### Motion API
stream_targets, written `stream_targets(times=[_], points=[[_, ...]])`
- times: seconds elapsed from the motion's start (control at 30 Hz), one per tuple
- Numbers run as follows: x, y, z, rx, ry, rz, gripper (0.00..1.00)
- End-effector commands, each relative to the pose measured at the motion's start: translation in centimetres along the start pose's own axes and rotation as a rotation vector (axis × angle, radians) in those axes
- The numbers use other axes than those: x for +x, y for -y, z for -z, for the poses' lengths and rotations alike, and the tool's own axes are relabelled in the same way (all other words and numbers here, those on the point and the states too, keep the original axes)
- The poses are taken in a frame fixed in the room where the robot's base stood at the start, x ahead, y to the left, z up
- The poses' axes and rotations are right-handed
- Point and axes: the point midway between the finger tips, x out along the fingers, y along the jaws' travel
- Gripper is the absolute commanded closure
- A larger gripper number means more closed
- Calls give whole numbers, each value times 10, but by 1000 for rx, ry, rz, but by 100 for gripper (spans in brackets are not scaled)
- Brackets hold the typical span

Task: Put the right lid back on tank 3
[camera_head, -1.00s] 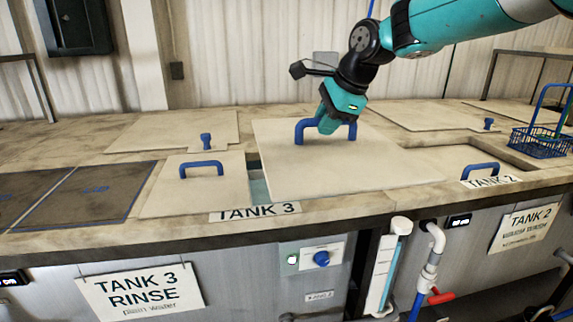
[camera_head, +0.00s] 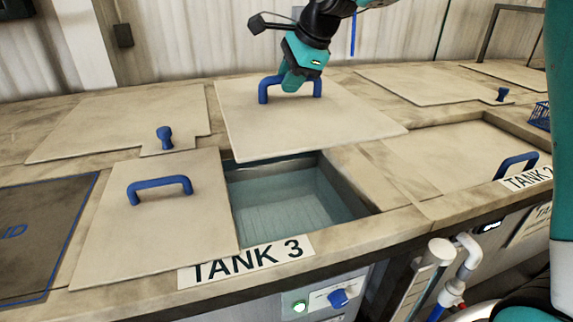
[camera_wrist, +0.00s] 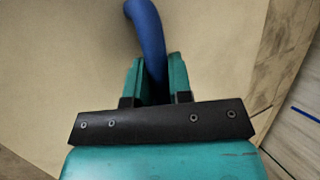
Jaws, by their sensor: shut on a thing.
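My gripper (camera_head: 291,84) is shut on the blue handle (camera_head: 264,90) of a large beige lid (camera_head: 300,125). The wrist view shows the two teal fingers (camera_wrist: 155,75) around the blue bar (camera_wrist: 147,35), with the lid (camera_wrist: 60,60) beneath. The held lid is over the back part of tank 3's opening. The front part is uncovered and shows pale water (camera_head: 285,200). Whether the lid touches the rim or hangs just above it I cannot tell. The TANK 3 sign (camera_head: 247,262) is at the front edge. Another beige lid (camera_head: 150,235) with a blue handle lies left of the opening.
A notched lid (camera_head: 85,125) with a blue knob lies at the back left. A dark blue-edged panel (camera_head: 30,240) is at far left. Right of the opening are tank 2's handled lid (camera_head: 460,160), another lid (camera_head: 420,85) and a blue basket (camera_head: 540,115).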

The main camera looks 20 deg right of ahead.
Motion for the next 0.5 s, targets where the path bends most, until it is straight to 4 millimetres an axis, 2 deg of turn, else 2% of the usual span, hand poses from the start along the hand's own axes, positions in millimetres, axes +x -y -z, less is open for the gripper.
stream_targets(times=[0.5], points=[[102,-49,37,8,-3,-1,100]])
